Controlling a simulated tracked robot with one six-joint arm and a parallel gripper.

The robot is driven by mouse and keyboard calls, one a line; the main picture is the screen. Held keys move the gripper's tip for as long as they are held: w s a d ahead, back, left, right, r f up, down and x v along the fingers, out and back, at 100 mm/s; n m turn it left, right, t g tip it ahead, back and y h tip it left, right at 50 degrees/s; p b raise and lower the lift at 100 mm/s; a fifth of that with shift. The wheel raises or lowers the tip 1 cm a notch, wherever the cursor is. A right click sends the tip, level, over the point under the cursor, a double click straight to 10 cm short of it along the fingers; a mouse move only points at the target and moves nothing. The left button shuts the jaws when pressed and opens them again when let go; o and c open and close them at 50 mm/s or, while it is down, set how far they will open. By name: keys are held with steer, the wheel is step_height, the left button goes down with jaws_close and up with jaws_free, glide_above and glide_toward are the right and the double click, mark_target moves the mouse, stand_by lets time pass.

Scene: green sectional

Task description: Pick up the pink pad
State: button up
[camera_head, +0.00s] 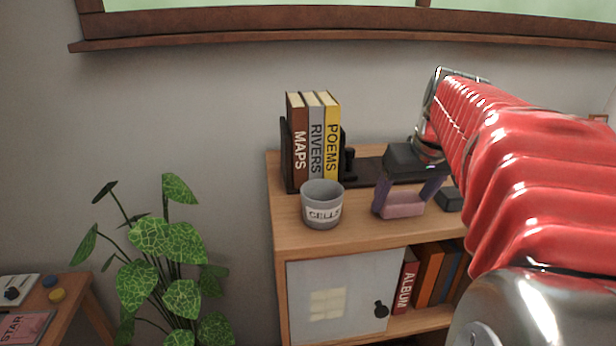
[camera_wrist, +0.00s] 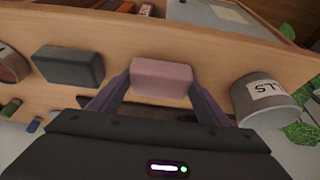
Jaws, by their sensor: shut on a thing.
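The pink pad (camera_head: 403,205) is a small pink block at the front of the wooden cabinet's top. It also shows in the wrist view (camera_wrist: 162,78), between my fingers. My gripper (camera_head: 405,200) reaches down from above, with one purple finger on each side of the pad, and is shut on it. The wrist view shows my gripper (camera_wrist: 161,88) with both fingers against the pad's sides. I cannot tell whether the pad is touching the cabinet top or just above it.
A grey cup (camera_head: 322,206) labelled CELLS stands left of the pad. A dark grey block (camera_head: 449,199) lies to the right, also seen in the wrist view (camera_wrist: 69,66). Several upright books (camera_head: 315,138) stand behind the cup on the cabinet (camera_head: 290,237). A leafy plant (camera_head: 155,250) is at left.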

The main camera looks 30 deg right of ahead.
mark_target(402, 200)
steer(key=c, duration=0.3)
steer(key=shift+c, duration=0.2)
step_height(402, 200, up, 10)
stand_by(0.5)
stand_by(0.3)
steer(key=o, duration=0.5)
steer(key=c, duration=0.4)
